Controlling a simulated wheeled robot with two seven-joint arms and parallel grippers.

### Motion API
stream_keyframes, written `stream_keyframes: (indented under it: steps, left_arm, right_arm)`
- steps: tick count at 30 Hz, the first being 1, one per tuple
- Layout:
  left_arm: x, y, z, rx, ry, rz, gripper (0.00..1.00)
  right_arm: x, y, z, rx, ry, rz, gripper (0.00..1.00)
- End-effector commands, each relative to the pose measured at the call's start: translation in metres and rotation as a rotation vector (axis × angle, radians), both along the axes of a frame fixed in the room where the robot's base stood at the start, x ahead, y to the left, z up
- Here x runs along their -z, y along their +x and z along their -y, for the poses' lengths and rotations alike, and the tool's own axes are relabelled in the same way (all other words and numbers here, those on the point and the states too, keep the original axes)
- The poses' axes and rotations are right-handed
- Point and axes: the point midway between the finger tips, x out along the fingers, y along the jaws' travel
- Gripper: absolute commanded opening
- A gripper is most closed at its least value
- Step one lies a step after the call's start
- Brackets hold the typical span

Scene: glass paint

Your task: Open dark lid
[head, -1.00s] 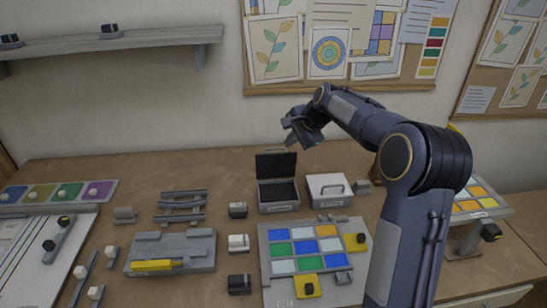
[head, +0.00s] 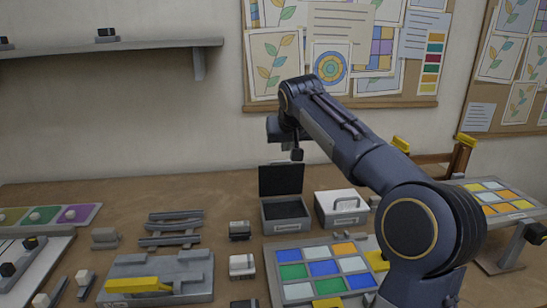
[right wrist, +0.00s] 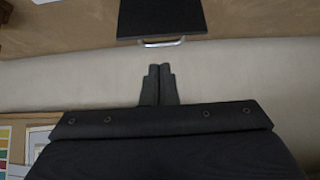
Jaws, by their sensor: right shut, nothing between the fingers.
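The box with the dark lid (head: 281,179) stands at the back of the table in the head view. Its dark lid stands raised, upright at the back of the grey box (head: 286,216), and the dark inside shows. In the right wrist view the dark lid (right wrist: 162,17) and its light handle (right wrist: 161,43) show at the top. My right gripper (head: 297,154) hangs in the air above and behind the lid, apart from it. In the right wrist view its fingers (right wrist: 158,72) are together and empty, a little short of the handle. My left gripper is out of view.
A box with a white lid (head: 342,202) stands shut just right of the open box. A tray of coloured glass tiles (head: 268,265) lies in front. Small blocks (head: 240,230) and a grey rack (head: 172,228) stand to the left. The wall is close behind.

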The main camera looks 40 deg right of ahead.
Motion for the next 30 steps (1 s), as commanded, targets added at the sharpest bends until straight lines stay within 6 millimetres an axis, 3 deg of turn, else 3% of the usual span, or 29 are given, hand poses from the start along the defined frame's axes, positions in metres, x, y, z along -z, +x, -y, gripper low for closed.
stream_keyframes:
  steps: [9, 15, 30]
  left_arm:
    - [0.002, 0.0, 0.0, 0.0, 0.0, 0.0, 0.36]
    - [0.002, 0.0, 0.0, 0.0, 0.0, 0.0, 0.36]
    - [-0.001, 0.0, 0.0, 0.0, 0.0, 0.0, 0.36]
  right_arm:
    - [0.045, 0.034, 0.018, 0.001, 0.004, -0.003, 0.0]
    - [0.063, 0.047, 0.026, 0.001, 0.005, -0.003, 0.0]
    - [0.066, 0.052, 0.028, 0.0, 0.005, -0.001, 0.0]
